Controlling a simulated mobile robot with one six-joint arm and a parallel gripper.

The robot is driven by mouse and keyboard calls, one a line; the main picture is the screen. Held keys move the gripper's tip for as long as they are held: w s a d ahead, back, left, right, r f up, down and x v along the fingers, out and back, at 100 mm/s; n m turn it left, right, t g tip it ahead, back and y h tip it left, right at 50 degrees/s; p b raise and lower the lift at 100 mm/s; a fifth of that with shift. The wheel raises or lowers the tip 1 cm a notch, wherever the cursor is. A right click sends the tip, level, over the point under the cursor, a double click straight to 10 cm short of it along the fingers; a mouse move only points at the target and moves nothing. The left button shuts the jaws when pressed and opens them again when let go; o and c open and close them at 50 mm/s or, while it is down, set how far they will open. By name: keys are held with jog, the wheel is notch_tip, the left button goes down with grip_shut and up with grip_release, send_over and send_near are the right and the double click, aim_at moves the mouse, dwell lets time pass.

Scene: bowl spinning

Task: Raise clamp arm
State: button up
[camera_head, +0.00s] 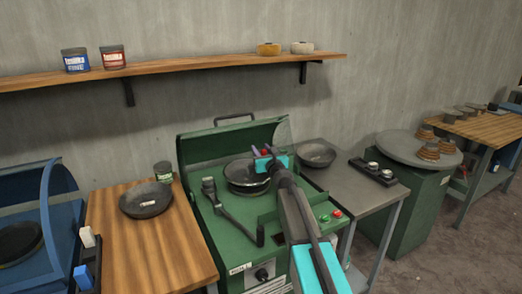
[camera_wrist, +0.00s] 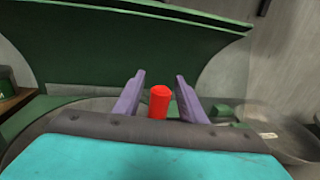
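A green spinning machine (camera_head: 275,207) stands in the middle with its lid (camera_head: 225,138) raised. A dark round bowl (camera_head: 240,172) sits inside it. My gripper (camera_head: 263,152) is over the far right part of the bowl. A red knob (camera_wrist: 159,103) stands between my two purple fingers (camera_wrist: 158,78) in the wrist view, with narrow gaps at both sides, so the gripper looks open around it. The knob looks like the clamp arm's handle; the rest of that arm is hidden. A grey lever arm (camera_head: 232,213) lies at the machine's left front.
A wooden table (camera_head: 166,238) with a dark pan (camera_head: 146,200) and a can (camera_head: 163,171) is at left. A grey table (camera_head: 352,184) with another bowl (camera_head: 317,153) is at right. A wall shelf (camera_head: 200,65) runs above the machine.

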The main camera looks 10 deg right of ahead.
jog(key=shift+w, duration=0.2)
grip_shut()
jog(key=shift+a, duration=0.1)
